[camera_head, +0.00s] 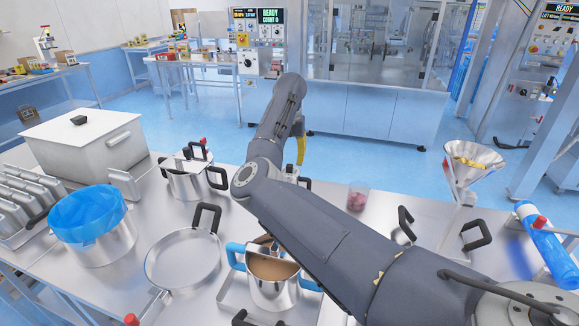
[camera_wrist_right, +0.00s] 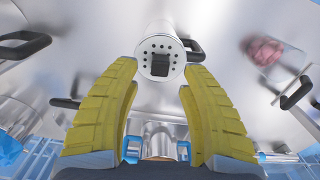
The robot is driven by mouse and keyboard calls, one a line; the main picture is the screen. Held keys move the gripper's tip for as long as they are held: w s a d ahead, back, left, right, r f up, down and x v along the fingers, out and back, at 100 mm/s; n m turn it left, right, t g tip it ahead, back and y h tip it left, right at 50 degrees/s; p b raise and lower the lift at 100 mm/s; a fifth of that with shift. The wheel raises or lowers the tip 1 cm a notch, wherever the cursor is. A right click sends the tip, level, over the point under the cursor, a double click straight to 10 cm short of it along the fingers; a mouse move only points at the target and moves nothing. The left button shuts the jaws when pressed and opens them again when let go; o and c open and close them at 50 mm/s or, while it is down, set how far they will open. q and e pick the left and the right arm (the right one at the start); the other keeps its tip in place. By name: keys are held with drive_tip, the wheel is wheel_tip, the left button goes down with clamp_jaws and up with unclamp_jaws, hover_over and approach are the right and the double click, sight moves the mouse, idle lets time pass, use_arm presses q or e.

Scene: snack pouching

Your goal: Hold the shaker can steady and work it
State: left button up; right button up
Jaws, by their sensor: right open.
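The shaker can (camera_wrist_right: 160,52) shows in the right wrist view as a shiny metal cylinder with a pale end face dotted with dark holes. It is just beyond and between the tips of my right gripper (camera_wrist_right: 160,70). The two yellow ribbed fingers are spread apart, with nothing clasped between them. In the head view my right gripper (camera_head: 300,150) shows only as a yellow finger beyond my grey arm, which hides most of it. I cannot make out the can there. My left gripper is in neither view.
A pot of brown liquid (camera_head: 272,268) stands under my forearm. A shallow pan (camera_head: 183,258), a blue-lined pot (camera_head: 92,225) and a lidded pot (camera_head: 188,183) stand to the left. A pink-filled cup (camera_head: 358,196) and a funnel (camera_head: 472,165) are on the right.

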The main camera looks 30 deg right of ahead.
sight(289, 165)
wheel_tip(289, 165, up, 8)
idle(0.4)
idle(0.3)
wheel_tip(289, 165, down, 11)
drive_tip(key=shift+f, duration=0.1)
drive_tip(key=shift+r, duration=0.6)
idle(0.5)
